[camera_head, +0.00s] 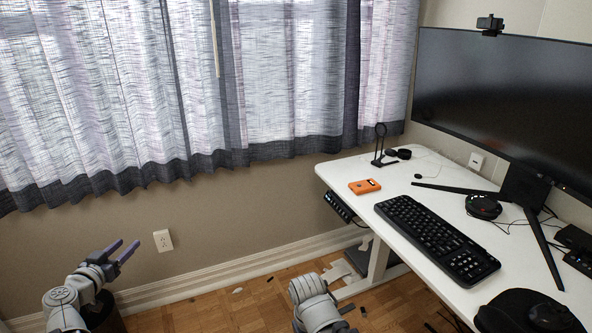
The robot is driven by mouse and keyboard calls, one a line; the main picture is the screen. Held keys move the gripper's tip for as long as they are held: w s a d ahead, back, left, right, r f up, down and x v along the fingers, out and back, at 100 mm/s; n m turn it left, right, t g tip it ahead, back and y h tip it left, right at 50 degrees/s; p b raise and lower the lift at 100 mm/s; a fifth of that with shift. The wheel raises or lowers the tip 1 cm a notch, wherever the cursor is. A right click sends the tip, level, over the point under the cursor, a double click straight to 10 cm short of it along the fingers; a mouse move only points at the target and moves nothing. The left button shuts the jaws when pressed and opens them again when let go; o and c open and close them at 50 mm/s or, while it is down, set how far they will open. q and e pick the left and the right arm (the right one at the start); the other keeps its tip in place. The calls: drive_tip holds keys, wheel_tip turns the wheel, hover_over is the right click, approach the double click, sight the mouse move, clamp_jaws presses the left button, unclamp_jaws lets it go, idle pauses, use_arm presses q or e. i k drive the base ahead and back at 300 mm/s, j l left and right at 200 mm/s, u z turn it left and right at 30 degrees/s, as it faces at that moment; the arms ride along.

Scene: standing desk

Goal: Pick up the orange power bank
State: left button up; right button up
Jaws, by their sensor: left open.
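The orange power bank (365,186) lies flat on the white desk (345,169), near its left edge and toward the far end. My left gripper (128,243) is at the lower left, in front of the wall and well away from the desk. Its two fingers are apart with nothing between them. A part of my right arm (314,302) shows at the bottom centre, left of the desk; I cannot make out its fingers.
A black keyboard (437,239) lies close to the power bank. A black headphone stand (379,146) stands behind it. A large monitor (505,100) with splayed legs takes up the right side. The desk's left edge has a control panel (339,207) below it.

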sight(369, 185)
drive_tip(key=i+j, duration=0.8)
drive_tip(key=z, duration=2.1)
